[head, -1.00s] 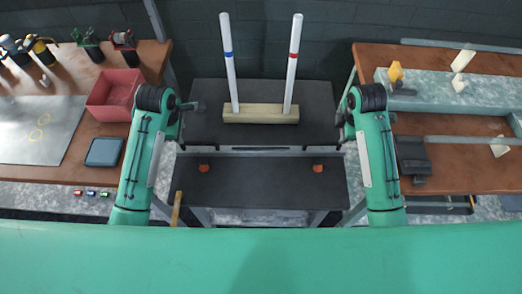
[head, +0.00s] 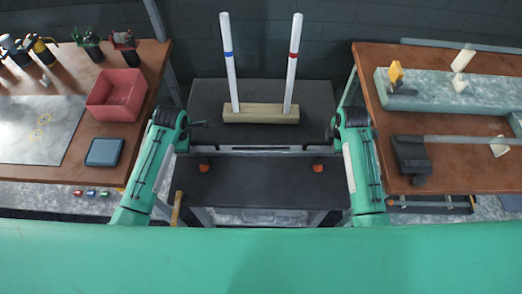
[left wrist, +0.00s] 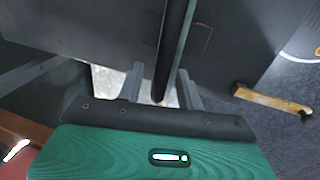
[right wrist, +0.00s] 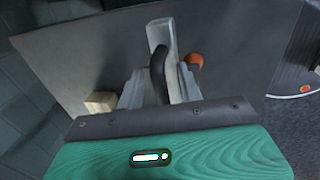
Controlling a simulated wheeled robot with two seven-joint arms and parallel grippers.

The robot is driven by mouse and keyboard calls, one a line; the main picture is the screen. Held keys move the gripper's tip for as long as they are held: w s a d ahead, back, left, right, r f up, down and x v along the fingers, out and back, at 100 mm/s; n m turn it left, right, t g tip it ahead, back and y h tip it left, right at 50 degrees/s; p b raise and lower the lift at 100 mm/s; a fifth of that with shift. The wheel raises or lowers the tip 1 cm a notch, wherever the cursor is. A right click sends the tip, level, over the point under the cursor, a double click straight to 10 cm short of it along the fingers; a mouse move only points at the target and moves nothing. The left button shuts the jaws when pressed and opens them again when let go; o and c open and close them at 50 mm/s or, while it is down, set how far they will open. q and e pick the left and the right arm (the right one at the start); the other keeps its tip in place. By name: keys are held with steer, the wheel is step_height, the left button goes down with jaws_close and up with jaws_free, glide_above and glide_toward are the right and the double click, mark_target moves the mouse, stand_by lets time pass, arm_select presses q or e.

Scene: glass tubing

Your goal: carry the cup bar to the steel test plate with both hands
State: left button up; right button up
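The cup bar (head: 255,151) is a long grey bar across the middle of the head view, with an orange cup near each end, the left one (head: 204,168) and the right one (head: 318,168). My left gripper (head: 190,137) is at its left end. In the left wrist view, the open fingers (left wrist: 160,85) stand on either side of a dark upright handle (left wrist: 170,50). My right gripper (head: 333,138) is at the right end. In the right wrist view, its open fingers (right wrist: 160,85) straddle a dark curved handle (right wrist: 158,62). A flat grey plate (head: 38,125) with yellow rings, apparently the steel test plate, lies on the left table.
A wooden block (head: 260,114) holding two white rods stands behind the bar on a dark surface. A red bin (head: 116,95) and a blue-grey box (head: 104,152) are on the left table. The right table carries a long stone-like slab (head: 440,90) and a dark-headed tool (head: 410,158).

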arm_select(q)
jaws_close()
arm_select(e)
jaws_close()
arm_select(q)
steer(key=shift+w, duration=0.1)
arm_select(e)
steer(key=shift+r, duration=0.1)
stand_by(0.8)
